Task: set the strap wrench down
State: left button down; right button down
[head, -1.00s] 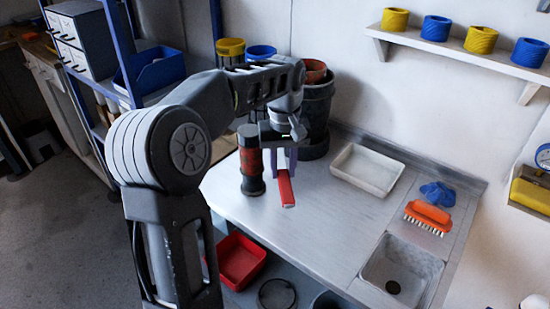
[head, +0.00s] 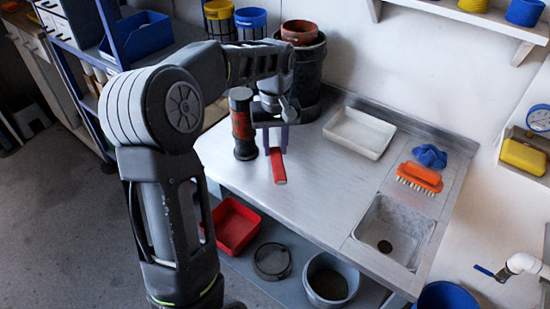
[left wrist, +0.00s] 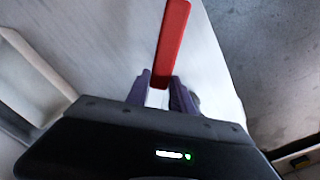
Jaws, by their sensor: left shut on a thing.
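The strap wrench shows as a red bar-like handle (head: 278,167), just above or on the steel bench; I cannot tell if it touches. My left gripper (head: 275,142) points down and its purple fingers are shut on the wrench. In the left wrist view the red handle (left wrist: 172,45) sticks out beyond the fingers of the gripper (left wrist: 160,92). The strap itself cannot be made out. A red and black upright cylinder (head: 243,125) stands on the bench just left of the gripper. My right gripper is out of view.
The bench (head: 315,205) is bare to the right and front of the wrench. A white tray (head: 358,133), an orange brush (head: 419,177), a blue cloth-like lump (head: 430,156) and a sink (head: 395,231) lie to the right. Dark buckets (head: 308,75) stand behind the arm.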

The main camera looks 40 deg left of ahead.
pick_arm(q)
jog(key=shift+f, duration=2.5)
jog(key=shift+f, duration=0.15)
jog(key=c, duration=1.1)
grip_release()
notch_tip(320, 180, up, 12)
jog(key=shift+r, duration=0.2)
jog(key=shift+o, duration=0.3)
